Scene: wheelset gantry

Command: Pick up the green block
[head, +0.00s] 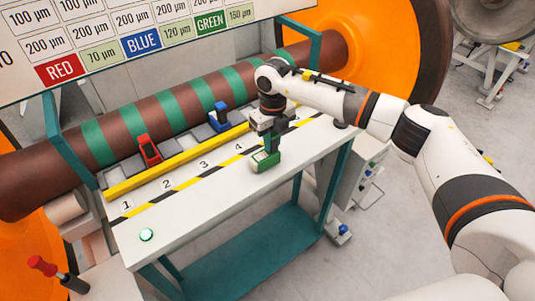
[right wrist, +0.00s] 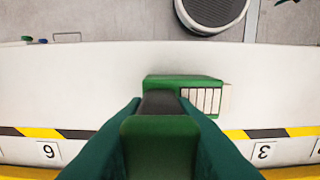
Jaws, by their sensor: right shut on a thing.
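My left gripper is not in view.
A red block (head: 149,150) and a blue block (head: 219,117) stand behind the yellow rail (head: 175,161). The white table (head: 200,200) has numbered places, a striped tape and a lit green button (head: 146,235). A brown-and-green axle (head: 135,122) runs behind, below a sign (head: 130,35).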

